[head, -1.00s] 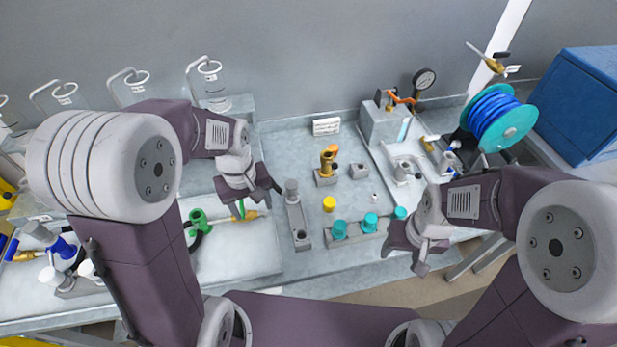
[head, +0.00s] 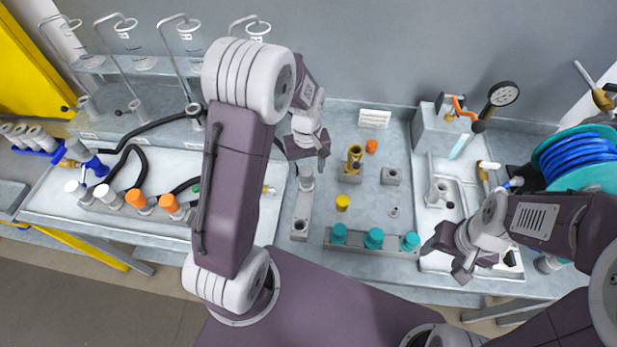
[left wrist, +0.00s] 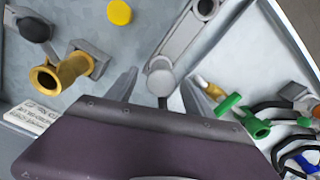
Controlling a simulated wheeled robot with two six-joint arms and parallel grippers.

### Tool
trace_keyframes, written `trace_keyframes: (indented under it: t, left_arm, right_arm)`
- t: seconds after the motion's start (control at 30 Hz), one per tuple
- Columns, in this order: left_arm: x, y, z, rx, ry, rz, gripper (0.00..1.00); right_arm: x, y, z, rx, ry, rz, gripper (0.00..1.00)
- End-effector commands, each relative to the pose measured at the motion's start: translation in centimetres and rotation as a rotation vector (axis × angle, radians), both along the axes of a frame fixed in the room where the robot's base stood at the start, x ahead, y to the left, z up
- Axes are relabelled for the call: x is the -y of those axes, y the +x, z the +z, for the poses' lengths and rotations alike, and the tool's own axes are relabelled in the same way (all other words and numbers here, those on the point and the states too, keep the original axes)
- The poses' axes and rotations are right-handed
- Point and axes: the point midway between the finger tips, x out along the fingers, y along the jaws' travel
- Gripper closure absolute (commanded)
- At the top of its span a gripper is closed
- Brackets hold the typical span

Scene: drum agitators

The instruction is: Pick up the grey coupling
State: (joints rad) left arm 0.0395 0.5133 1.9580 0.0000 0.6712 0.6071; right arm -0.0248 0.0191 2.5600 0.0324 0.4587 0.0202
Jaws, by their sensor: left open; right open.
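The grey coupling (head: 306,184) is a short grey cylinder. It stands upright at the far end of a grey two-hole block (head: 301,214); the hole at the near end is empty. My left gripper (head: 308,158) is open and hangs over the coupling, slightly behind it in the head view. In the left wrist view the coupling (left wrist: 161,80) shows between the two spread fingers, with gaps on both sides. My right gripper (head: 447,262) is open and empty, at the right near the bench front.
Teal caps (head: 374,238) stand in a grey rack right of the block. A yellow cap (head: 342,202), a brass fitting (head: 354,158) and a small grey block (head: 391,176) stand behind them. A white label (head: 374,118) is at the back. A black hose (head: 127,160) lies left.

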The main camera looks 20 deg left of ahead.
Motion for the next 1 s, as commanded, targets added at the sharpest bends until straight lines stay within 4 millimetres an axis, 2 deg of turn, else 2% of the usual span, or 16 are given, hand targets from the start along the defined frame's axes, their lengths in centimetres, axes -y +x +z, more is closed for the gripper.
trace_keyframes:
  t: [0.1,0.3,0.37,0.6,0.67,0.83,1.0]
  left_arm:
    - [0.0,0.0,-0.6,-0.001,0.0,0.0,0.39]
    - [0.1,0.2,-4.2,-0.004,0.0,0.0,0.39]
    - [0.1,0.2,-4.9,-0.003,0.0,0.0,0.39]
    - [0.1,0.3,-5.2,0.001,0.0,0.0,0.39]
    - [0.1,0.3,-5.2,0.001,0.0,0.0,0.53]
    - [0.1,0.3,-5.2,0.001,0.0,0.0,1.0]
    - [0.1,0.3,-5.1,0.002,0.0,0.0,1.0]
  right_arm:
    - [0.0,0.0,0.2,0.0,0.0,0.0,0.42]
    - [0.0,0.0,0.7,0.0,0.0,0.0,0.42]
    - [0.0,0.0,0.7,0.0,0.0,0.0,0.42]
    - [0.0,0.0,0.7,0.0,0.0,0.0,0.42]
    - [0.0,0.0,0.7,0.0,0.0,0.0,0.42]
    - [0.0,0.0,0.7,0.0,0.0,0.0,0.42]
    - [0.0,0.0,0.7,0.0,0.0,0.0,0.42]
